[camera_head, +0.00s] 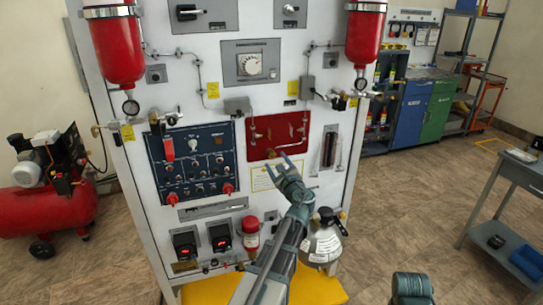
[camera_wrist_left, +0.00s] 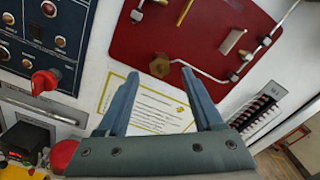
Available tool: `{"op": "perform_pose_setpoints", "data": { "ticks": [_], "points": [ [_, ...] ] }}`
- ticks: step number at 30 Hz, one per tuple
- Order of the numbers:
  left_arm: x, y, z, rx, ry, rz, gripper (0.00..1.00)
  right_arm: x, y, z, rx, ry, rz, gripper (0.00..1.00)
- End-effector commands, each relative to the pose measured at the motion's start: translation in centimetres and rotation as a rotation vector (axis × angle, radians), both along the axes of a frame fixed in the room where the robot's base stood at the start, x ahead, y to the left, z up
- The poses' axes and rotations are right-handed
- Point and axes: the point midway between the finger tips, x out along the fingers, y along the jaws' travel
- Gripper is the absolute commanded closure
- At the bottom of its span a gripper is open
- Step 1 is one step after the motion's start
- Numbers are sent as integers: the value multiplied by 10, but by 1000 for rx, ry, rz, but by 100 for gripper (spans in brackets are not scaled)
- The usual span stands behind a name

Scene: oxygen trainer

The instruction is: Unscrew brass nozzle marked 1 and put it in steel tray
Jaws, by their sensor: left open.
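A brass nozzle with a hexagonal shape (camera_wrist_left: 159,65) sits on the lower left part of the red panel, at the end of a thin pipe; it is small in the head view (camera_head: 270,153). No number on it is legible. My left gripper (camera_head: 277,161) is open and empty in front of the panel, just below the nozzle in the head view. In the left wrist view, the nozzle shows between and slightly beyond the two fingertips (camera_wrist_left: 160,74). A small tray (camera_head: 521,156) lies on the grey table at right; I cannot tell if it is steel. My right gripper's fingers are not visible.
The red panel (camera_head: 293,128) carries other brass fittings and rods. A paper label (camera_wrist_left: 150,108) is below it. A grey gas cylinder (camera_head: 322,247) stands below my left wrist. The grey table (camera_head: 505,172) is far right, with open floor between.

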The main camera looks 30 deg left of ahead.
Motion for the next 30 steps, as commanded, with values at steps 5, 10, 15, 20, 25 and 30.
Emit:
{"op": "perform_pose_setpoints", "data": {
  "ticks": [5,10,15,20,25,30],
  "points": [
    [4,4,0,0,0,0,32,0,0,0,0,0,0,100],
    [10,12,0,0,-1,1,32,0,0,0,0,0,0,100],
    [16,19,0,-1,0,1,32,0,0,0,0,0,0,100],
    [22,26,0,-1,-1,0,32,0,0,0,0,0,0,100],
    [25,29,0,-1,-1,0,32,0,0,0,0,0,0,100],
    [25,29,0,-1,-1,0,32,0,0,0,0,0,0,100]
  ]
}}
